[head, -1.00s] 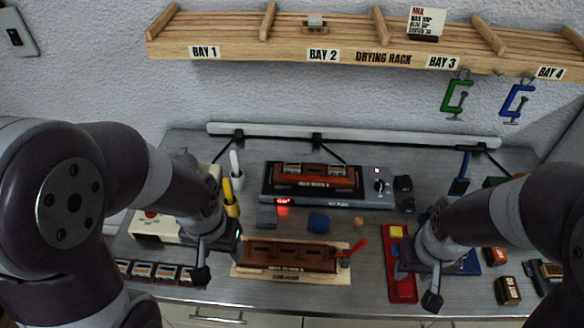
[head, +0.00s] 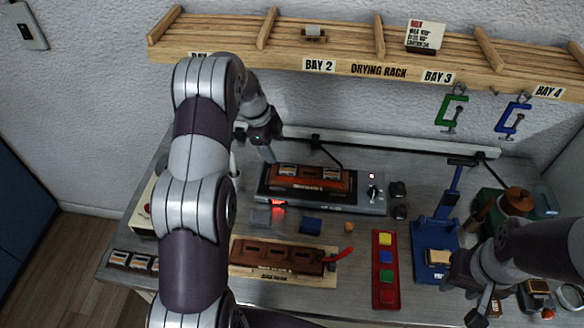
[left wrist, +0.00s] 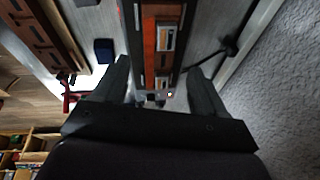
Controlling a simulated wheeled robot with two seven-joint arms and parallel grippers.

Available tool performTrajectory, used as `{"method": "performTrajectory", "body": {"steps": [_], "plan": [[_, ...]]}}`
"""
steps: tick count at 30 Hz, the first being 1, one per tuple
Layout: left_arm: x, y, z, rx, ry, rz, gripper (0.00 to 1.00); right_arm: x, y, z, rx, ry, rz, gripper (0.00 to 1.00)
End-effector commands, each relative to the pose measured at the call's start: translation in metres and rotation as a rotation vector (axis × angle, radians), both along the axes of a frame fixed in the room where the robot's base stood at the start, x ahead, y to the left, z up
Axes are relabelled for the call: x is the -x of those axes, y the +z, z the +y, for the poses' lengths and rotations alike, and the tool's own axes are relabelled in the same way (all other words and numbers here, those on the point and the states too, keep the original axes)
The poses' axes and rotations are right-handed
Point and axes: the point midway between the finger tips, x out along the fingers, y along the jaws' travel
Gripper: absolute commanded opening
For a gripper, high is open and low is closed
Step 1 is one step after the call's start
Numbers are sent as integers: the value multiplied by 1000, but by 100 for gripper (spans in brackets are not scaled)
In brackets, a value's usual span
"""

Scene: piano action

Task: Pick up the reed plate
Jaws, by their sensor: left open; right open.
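I cannot tell for certain which piece is the reed plate. Small silver-faced plates (head: 332,174) sit on a red-brown wooden block (head: 308,186) on top of the hot plate (head: 340,202). In the left wrist view, a silver-faced plate (left wrist: 167,37) shows in the block, which runs between the fingers. My left gripper (head: 268,153) is open and empty, behind the left end of the hot plate; its fingers also show in the left wrist view (left wrist: 162,75). My right gripper (head: 472,316) is open at the bottom right, mostly hidden by its own arm.
More small plates (head: 118,258) lie at the table's left edge. A brown slotted block (head: 275,255) lies at the front, with a red-handled tool (head: 340,257). A red tray with coloured squares (head: 385,290) and a blue stand (head: 432,240) are to the right. A drying rack (head: 370,68) overhangs behind.

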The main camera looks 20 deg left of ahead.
Motion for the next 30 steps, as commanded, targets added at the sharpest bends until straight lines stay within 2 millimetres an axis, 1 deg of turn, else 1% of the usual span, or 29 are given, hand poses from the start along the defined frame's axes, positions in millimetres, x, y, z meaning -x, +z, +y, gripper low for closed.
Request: {"method": "performTrajectory", "body": {"steps": [1, 6, 10, 13, 16, 18, 21, 27, 29, 30], "plan": [[0, -6, -4, 2, -2, 7, 72, 0, 11, 0, 0, 0, 0, 41], [-8, -41, -11, 0, -1, 5, 72, 0, 25, 0, 0, 0, -1, 41], [-11, -54, -14, 0, 1, 3, 72, 0, 31, 0, 0, 0, -1, 41], [-15, -65, -14, 0, 1, 4, 72, 0, 47, 0, 0, 0, -1, 41], [-20, -81, -15, 0, 1, 4, 72, 0, 59, 0, 0, 0, -1, 41], [-23, -94, -18, -1, 1, 4, 72, 0, 61, 0, 0, 0, -1, 41], [-24, -103, -20, -3, 2, 1, 72, 0, 62, 0, 0, 0, -1, 41], [-24, -107, -20, -1, 3, 3, 72, 0, 60, 0, 0, 0, 0, 41], [-24, -107, -21, -1, 2, 4, 51, 0, 60, 0, 0, 0, 0, 41], [-24, -107, -20, -1, 3, 3, 38, 0, 60, 0, 0, 0, 0, 41]]}}
